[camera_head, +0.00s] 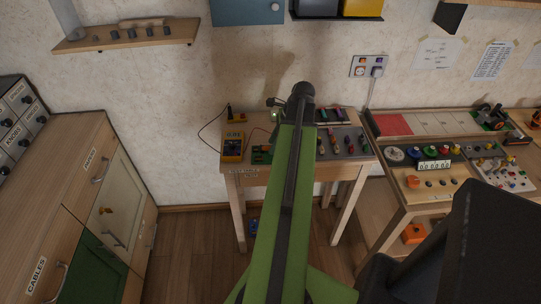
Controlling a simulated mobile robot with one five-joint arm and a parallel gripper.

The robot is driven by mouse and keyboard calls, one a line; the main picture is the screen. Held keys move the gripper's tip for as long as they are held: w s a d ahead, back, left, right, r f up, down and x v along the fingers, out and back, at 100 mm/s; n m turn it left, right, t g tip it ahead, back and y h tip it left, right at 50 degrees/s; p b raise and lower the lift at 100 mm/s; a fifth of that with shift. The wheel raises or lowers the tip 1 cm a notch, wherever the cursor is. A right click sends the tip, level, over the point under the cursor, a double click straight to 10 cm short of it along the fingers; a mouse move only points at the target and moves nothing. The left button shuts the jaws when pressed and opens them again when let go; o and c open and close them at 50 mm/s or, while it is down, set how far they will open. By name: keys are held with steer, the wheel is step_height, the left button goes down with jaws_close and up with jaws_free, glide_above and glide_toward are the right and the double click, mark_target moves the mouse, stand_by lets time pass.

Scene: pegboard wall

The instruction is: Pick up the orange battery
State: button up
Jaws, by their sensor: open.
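I cannot tell for sure which thing is the orange battery. One blocky orange object (414,233) sits on the low shelf under the right workbench. A smaller orange item (412,182) lies on the wooden board on top of that bench. Another small orange item (240,117) is at the back left of the small middle table. My green arm rises from the bottom centre to a dark joint in front of the middle table. My gripper does not show; the arm hides part of that table.
The small table (233,171) carries a yellow meter (232,146) and small parts. The right workbench (397,208) holds trays, spools and tools. A drawer cabinet (125,185) stands at left, a wall shelf (130,40) above. Wooden floor (195,240) is open between cabinet and table.

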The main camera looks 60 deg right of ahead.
steer(key=shift+f, duration=0.2)
jaws_close()
stand_by(0.3)
step_height(320, 180, up, 10)
steer(key=p, duration=1)
